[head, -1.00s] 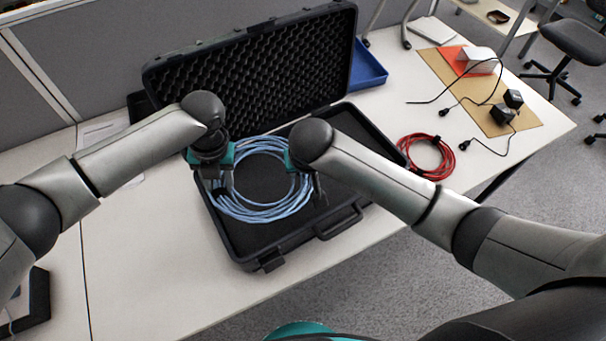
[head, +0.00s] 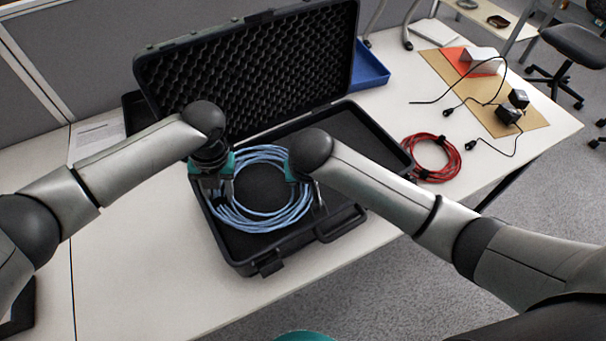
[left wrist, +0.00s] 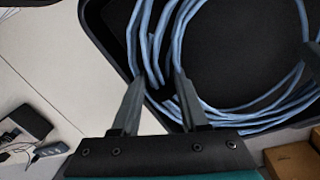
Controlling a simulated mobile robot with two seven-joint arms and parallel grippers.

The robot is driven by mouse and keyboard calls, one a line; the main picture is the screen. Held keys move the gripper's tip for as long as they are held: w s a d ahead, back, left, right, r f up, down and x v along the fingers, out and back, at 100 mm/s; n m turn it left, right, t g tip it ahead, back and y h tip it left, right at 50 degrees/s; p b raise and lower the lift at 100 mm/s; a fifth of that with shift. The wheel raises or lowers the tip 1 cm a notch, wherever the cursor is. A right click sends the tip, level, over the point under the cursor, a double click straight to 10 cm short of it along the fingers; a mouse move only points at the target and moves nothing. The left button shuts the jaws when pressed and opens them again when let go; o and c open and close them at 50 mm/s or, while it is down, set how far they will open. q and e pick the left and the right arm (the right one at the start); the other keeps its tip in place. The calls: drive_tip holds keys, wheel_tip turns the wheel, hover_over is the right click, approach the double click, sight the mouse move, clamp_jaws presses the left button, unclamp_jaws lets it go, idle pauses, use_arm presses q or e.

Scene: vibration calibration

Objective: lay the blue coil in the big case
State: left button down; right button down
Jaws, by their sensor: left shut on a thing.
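The blue coil (head: 262,223) is a wide ring of light-blue cable over the base of the big black case (head: 345,228). I cannot tell whether it touches the case floor. The case is open, its foam-lined lid (head: 262,75) raised at the back. My left gripper (head: 221,196) is shut on the coil's left side; in the left wrist view the strands (left wrist: 145,45) run between its fingers (left wrist: 157,88). My right gripper (head: 318,205) is at the coil's right side, pointing down. Its wrist hides most of it, so its grip is unclear.
A red coil (head: 433,172) lies on the table right of the case. A blue tray (head: 369,68) is behind the lid. Black adapters with cables (head: 509,114) lie on a tan mat (head: 455,78) at the right. The table front left of the case is clear.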

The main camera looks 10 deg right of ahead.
use_arm(q)
drive_tip(key=shift+a+f+b, duration=0.1)
drive_tip(key=shift+f+b, duration=0.25)
drive_tip(key=shift+f, duration=0.1)
use_arm(e)
drive_tip(key=shift+d+f, duration=0.1)
drive_tip(key=shift+f, duration=0.35)
use_arm(q)
drive_tip(key=shift+c, duration=2.1)
unclamp_jaws()
use_arm(e)
drive_tip(key=shift+c, duration=2.2)
unclamp_jaws()
use_arm(q)
drive_tip(key=shift+r, duration=0.1)
drive_tip(key=shift+r, duration=0.1)
drive_tip(key=shift+w+r, duration=0.1)
drive_tip(key=shift+r, duration=0.2)
drive_tip(key=r, duration=0.3)
drive_tip(key=d+r, duration=0.1)
drive_tip(key=r, duration=0.3)
drive_tip(key=shift+d, duration=0.2)
use_arm(e)
drive_tip(key=shift+r, duration=0.1)
use_arm(q)
drive_tip(key=shift+s, duration=0.2)
use_arm(e)
drive_tip(key=v, duration=1.2)
